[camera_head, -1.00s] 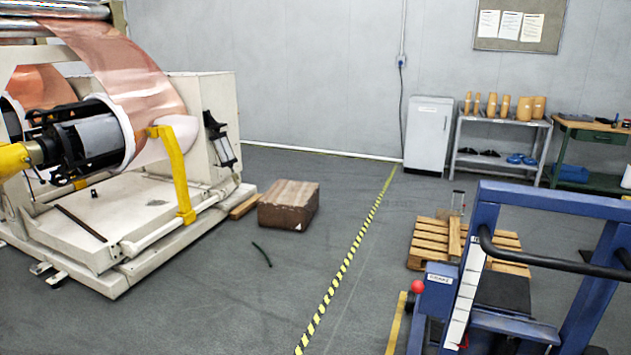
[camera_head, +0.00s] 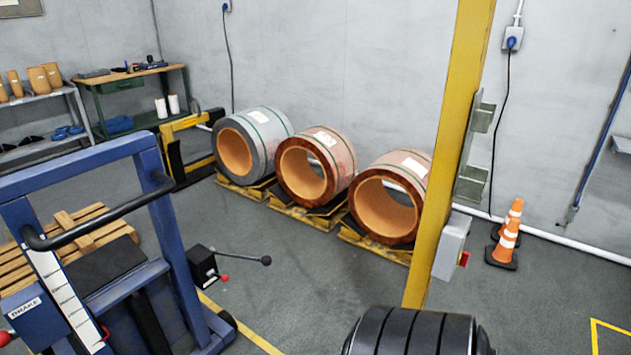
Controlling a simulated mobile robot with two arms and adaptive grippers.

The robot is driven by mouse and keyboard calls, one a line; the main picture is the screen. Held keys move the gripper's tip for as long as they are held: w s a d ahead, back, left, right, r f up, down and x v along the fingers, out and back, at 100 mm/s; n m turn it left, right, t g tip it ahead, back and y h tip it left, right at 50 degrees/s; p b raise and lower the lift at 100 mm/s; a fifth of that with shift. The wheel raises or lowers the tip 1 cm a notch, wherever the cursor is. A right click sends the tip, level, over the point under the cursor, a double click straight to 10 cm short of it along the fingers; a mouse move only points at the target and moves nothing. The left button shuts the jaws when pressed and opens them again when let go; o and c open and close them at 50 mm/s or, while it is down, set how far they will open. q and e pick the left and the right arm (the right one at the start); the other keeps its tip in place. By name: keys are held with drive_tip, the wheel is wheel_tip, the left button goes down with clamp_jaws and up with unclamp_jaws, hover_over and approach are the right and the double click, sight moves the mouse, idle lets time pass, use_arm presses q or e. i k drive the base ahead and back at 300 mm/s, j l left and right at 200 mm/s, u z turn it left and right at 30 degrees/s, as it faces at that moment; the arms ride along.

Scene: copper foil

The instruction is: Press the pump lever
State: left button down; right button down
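A black lever with a round knob (camera_head: 266,260) sticks out to the right, roughly level, from a small black box (camera_head: 203,266) beside the blue lift frame (camera_head: 160,195). It looks like the pump lever. A small red knob (camera_head: 224,278) sits just below it. The blue lift frame stands at the left, with a black handle bar (camera_head: 95,229) and a box labelled BRAKE (camera_head: 35,318). Neither of my grippers is in view, and nothing touches the lever.
Three coils (camera_head: 318,165) rest on yellow cradles behind the lever. A yellow post (camera_head: 455,130) rises right of centre, with a dark banded cylinder (camera_head: 410,330) in front. Orange cones (camera_head: 505,240) stand at the right. Grey floor (camera_head: 300,285) right of the lever is clear.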

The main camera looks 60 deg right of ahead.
sight(266, 259)
drive_tip(key=z, duration=1.6)
